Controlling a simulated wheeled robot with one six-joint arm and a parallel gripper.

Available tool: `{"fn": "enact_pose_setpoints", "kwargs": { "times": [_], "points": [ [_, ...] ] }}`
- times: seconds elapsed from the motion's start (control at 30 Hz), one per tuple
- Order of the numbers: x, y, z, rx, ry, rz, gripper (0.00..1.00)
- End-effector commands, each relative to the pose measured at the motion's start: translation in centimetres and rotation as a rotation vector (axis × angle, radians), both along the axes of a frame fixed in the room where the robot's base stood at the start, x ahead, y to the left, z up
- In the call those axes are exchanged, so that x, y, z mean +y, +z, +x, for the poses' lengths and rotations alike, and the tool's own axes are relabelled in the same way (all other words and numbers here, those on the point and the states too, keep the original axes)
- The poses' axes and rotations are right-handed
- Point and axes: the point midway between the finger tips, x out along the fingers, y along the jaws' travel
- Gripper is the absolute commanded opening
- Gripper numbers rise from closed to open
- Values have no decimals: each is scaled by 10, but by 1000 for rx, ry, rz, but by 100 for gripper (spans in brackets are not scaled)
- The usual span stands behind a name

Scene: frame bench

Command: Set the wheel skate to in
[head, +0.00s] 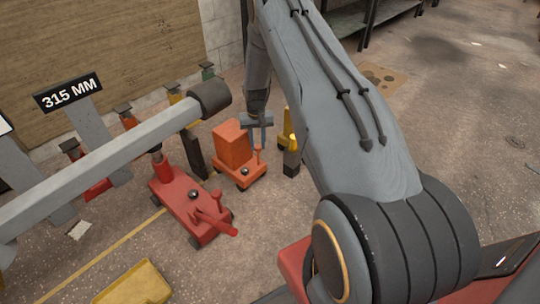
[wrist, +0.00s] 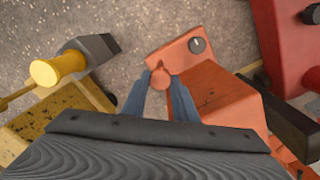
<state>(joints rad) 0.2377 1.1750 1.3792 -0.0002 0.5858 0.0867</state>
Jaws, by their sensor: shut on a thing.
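A low orange wheeled unit (head: 233,147), which I take to be the wheel skate, stands on the floor and also shows in the wrist view (wrist: 225,105). It has a tall block, a dark round knob and a thin upright orange lever with a round top (wrist: 160,78). My gripper (head: 257,141) points down over the unit's right side. In the wrist view its two blue-grey fingers (wrist: 160,84) are shut on the lever's round top. The lever's lower part is hidden in the wrist view. No in or out marking is readable.
A red wheeled jack (head: 188,205) stands close left of the orange unit. A yellow item (head: 286,138) stands close right. A yellow tray (head: 135,284) lies in front.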

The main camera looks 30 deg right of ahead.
Motion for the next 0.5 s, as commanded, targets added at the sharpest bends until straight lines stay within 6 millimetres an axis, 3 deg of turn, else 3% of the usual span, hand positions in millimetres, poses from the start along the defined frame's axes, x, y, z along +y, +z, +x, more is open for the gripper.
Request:
{"fn": "enact_pose_setpoints", "kwargs": {
  "times": [0.03,0.2,0.5],
  "points": [
    [5,-4,14,-4,2,0,0],
    [16,-3,44,-1,2,1,0],
    [24,-1,67,2,-2,1,0]
  ]
}}
